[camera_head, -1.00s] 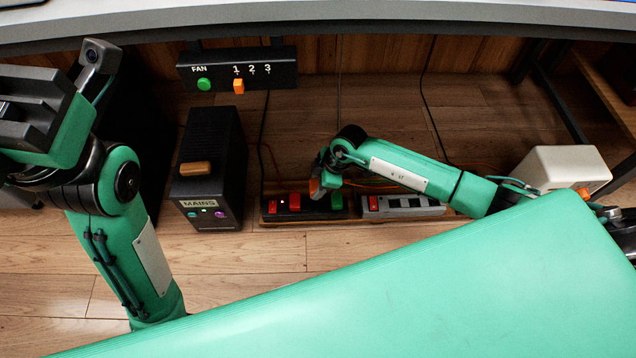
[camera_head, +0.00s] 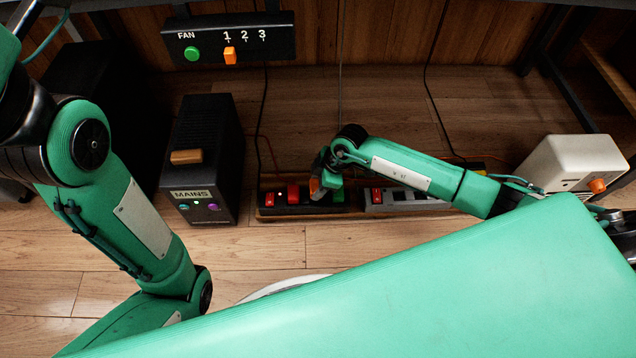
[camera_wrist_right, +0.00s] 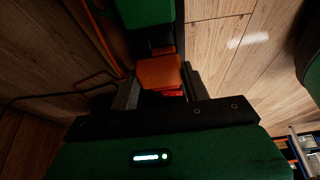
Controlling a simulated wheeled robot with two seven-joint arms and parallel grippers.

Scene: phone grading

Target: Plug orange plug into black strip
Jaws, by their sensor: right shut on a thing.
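The black strip (camera_head: 265,208) lies on the floor at the back, with a lit red switch at its left end. A red plug (camera_head: 293,192) and a green plug (camera_head: 338,195) are on it. My right gripper (camera_head: 319,186) is over the strip between them, shut on the orange plug (camera_head: 315,187). In the right wrist view the orange plug (camera_wrist_right: 158,72) sits between the two fingers of the gripper (camera_wrist_right: 158,88). The gripper hides the plug's underside, so I cannot tell whether it is seated. My left gripper is out of view; only its arm shows at left.
A grey strip (camera_head: 410,203) with a red switch lies just right of the black one. A black MAINS box (camera_head: 208,140) stands left, a white box (camera_head: 570,160) right. A FAN panel (camera_head: 230,38) hangs above. Cables run behind the strips.

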